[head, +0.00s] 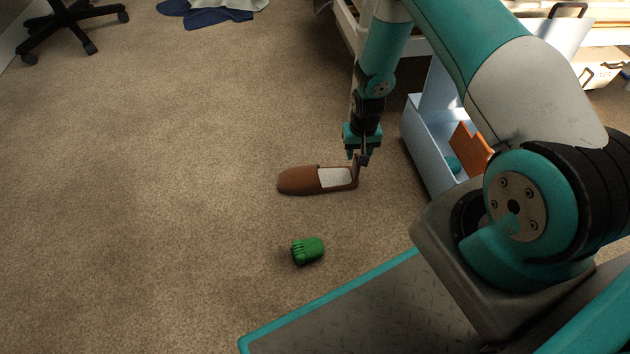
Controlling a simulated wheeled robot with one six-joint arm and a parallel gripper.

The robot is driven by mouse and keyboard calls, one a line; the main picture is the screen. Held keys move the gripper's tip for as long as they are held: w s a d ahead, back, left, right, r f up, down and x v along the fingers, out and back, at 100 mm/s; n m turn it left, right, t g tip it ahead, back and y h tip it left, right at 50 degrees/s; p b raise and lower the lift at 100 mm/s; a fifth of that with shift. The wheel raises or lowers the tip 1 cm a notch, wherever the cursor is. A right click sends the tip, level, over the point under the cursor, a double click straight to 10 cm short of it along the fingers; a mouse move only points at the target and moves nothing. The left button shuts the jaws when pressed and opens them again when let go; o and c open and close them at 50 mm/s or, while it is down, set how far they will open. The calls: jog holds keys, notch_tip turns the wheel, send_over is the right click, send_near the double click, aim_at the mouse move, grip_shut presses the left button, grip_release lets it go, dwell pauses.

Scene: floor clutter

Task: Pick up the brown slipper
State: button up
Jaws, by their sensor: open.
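The brown slipper (300,180) lies on the carpet near the middle of the head view, its closed toe to the left and its pale insole showing at the right. My gripper (361,161) points down at the slipper's right, heel end. Its jaws are open. The fingertips overlap the heel edge in the picture, and I cannot tell whether they touch it or straddle its wall.
A green brush-like object (308,250) lies on the carpet below the slipper. A light blue bin (427,150) with an orange item (470,147) stands right of my gripper. A wheeled chair base (70,22) and blue cloth (205,14) lie far back. Carpet at left is clear.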

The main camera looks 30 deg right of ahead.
notch_tip(320, 180, down, 4)
jog(key=shift+s+r+b, duration=0.1)
jog(key=shift+s+b, duration=0.05)
jog(key=shift+b, duration=1.05)
jog(key=shift+r, duration=0.1)
grip_shut()
